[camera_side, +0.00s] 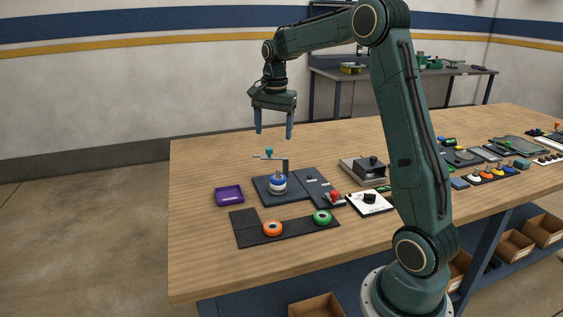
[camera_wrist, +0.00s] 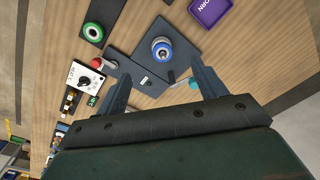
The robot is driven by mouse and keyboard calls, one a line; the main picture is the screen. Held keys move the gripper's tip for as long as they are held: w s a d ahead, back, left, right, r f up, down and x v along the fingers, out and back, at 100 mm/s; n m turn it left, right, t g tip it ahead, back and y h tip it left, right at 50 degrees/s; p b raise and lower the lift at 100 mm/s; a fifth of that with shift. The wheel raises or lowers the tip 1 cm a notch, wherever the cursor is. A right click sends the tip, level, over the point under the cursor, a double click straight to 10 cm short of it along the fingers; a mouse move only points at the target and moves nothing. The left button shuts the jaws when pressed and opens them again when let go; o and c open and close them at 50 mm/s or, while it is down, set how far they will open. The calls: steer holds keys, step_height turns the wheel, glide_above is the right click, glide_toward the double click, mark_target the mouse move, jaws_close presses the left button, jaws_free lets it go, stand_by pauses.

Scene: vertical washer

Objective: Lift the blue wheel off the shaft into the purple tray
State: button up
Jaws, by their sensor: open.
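The blue wheel (camera_side: 278,184) sits low on an upright shaft on a dark square plate (camera_side: 262,195), under a small bracket with a teal knob (camera_side: 269,152). In the wrist view the blue wheel (camera_wrist: 162,49) shows from above with a pale centre. The purple tray (camera_side: 229,195) lies on the table to the left of the plate; part of it (camera_wrist: 209,11) shows at the top edge of the wrist view. My gripper (camera_side: 273,137) is open and empty, pointing down, well above the plate. Its fingers (camera_wrist: 160,85) show apart in the wrist view.
An orange wheel (camera_side: 273,228) and a green wheel (camera_side: 322,217) lie on a black mat (camera_side: 248,235) in front. A red knob (camera_side: 334,196), a white dial box (camera_side: 370,203) and a metal block (camera_side: 362,170) stand to the right. The table's left end is clear.

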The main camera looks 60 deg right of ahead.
steer(key=m, duration=0.2)
glide_above(278, 172)
steer(key=f, duration=0.3)
steer(key=shift+w+d+f+g, duration=0.15)
steer(key=shift+d+g, duration=0.1)
steer(key=shift+g, duration=0.05)
steer(key=shift+f, duration=0.1)
steer(key=shift+f, duration=6.8)
steer(key=c, duration=1.1)
steer(key=shift+o, duration=0.2)
steer(key=shift+r, duration=0.65)
steer(key=shift+r, duration=0.7)
